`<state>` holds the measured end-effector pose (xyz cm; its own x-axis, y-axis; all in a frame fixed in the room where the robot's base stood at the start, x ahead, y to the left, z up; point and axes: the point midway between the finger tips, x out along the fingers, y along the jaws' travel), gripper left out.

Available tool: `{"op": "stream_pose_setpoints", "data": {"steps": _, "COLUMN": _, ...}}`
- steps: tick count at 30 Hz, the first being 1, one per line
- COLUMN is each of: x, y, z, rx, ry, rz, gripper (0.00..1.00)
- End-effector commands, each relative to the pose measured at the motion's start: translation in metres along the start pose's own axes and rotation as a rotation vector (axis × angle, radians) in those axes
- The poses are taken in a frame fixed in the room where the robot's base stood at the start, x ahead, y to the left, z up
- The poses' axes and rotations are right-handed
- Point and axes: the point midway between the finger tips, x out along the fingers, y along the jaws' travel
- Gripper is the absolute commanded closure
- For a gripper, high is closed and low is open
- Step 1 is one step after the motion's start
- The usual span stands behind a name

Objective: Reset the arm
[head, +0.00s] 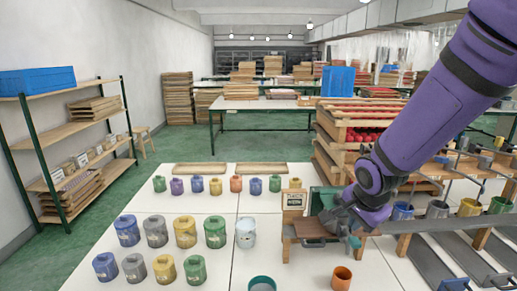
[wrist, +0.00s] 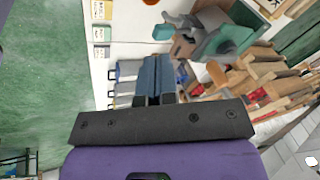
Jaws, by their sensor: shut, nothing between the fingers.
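My gripper (head: 338,215) is at a small wooden stand (head: 292,198) with a green part, on the right of the white table (head: 205,275). From this angle I cannot tell whether it touches the stand. In the wrist view my gripper (wrist: 154,60) has its two blue-grey fingers together with nothing between them. The green and grey clamp-like fixture (wrist: 225,40) shows just beyond them, to the right.
Several paint jars (head: 185,232) fill the table's left half. An orange cup (head: 341,278) and a teal-rimmed cup (head: 262,284) stand at the front. A wooden rack (head: 330,160) is behind the gripper; a rail with hanging cups (head: 437,209) is at the right.

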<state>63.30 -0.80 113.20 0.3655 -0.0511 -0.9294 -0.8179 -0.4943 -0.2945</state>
Motion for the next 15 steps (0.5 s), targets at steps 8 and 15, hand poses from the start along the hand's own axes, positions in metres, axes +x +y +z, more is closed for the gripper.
{"op": "stream_pose_setpoints", "data": {"steps": 8, "x": -0.062, "y": 0.029, "z": -0.02, "rx": -0.223, "ry": -0.109, "rz": -0.041, "gripper": 1.0}}
{"op": "stream_pose_setpoints", "data": {"steps": 15, "x": -0.125, "y": 0.059, "z": -0.03, "rx": -0.461, "ry": -0.122, "rz": -0.106, "gripper": 1.0}}
